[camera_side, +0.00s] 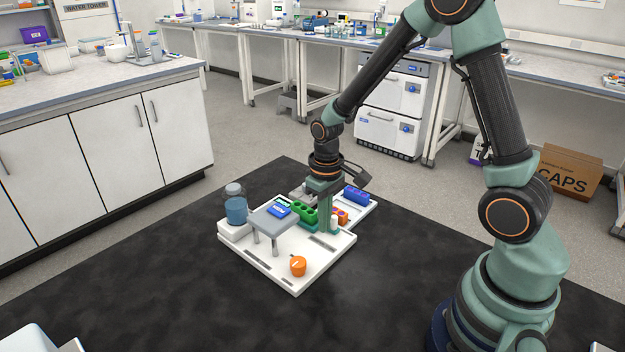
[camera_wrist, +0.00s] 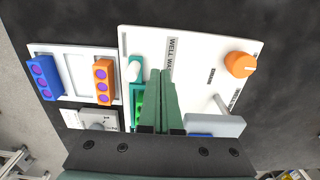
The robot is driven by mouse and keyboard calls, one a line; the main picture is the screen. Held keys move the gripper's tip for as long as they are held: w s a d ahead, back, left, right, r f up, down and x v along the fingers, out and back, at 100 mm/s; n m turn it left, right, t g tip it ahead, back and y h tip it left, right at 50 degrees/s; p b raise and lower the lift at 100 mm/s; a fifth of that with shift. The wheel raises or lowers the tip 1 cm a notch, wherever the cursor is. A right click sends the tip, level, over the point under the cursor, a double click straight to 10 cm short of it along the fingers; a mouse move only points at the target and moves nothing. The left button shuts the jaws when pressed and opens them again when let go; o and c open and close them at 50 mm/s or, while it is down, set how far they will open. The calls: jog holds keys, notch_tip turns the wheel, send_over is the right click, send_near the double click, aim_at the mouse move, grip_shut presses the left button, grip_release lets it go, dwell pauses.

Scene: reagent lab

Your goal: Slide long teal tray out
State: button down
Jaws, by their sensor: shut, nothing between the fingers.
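The long teal tray shows in the wrist view as a narrow teal strip (camera_wrist: 136,68) with a white round piece on it. It lies along the edge of the white board, left of my fingers. In the side view only a small teal end (camera_side: 334,231) shows, by a white vial; the rest is hidden behind my gripper and the green rack. My gripper (camera_side: 326,227) points down over the board, beside the green rack (camera_side: 303,212). In the wrist view its fingers (camera_wrist: 161,74) are together and empty. I cannot tell whether they touch the tray.
An orange rack (camera_wrist: 104,82) and a blue rack (camera_wrist: 43,77) stand on the adjoining white frame. Black mat is clear in front.

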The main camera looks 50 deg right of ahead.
jog(key=shift+r, duration=2.4)
jog(key=s+a+r+t, duration=0.1)
jog(key=s+r+t, duration=0.1)
jog(key=s+r, duration=0.2)
jog(key=s+a+r+t, duration=0.2)
jog(key=s+r+t, duration=0.1)
jog(key=r, duration=0.8)
jog(key=shift+s+a+r+t, duration=0.2)
jog(key=shift+s+t, duration=0.1)
jog(key=shift+s, duration=0.2)
